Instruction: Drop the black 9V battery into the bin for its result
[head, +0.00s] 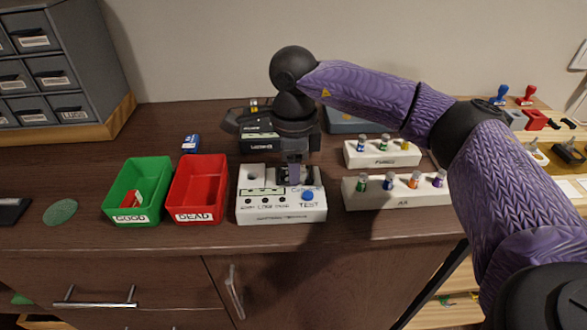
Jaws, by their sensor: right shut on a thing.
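My right gripper (293,172) points down over the back of the white battery tester (282,213) and is shut on a small dark thing, taken as the black 9V battery, mostly hidden by the fingers. I cannot tell whether the battery touches the tester's socket. The tester has a blue TEST button (308,196) and a small display strip that is too small to read. The green GOOD bin (117,209) holds a red item (131,199). The red DEAD bin (190,207) looks empty and stands just left of the tester. My left gripper is out of view.
A blue battery (190,143) lies behind the bins. A grey drawer cabinet (50,75) stands at back left. A green round pad (60,211) lies left of the bins.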

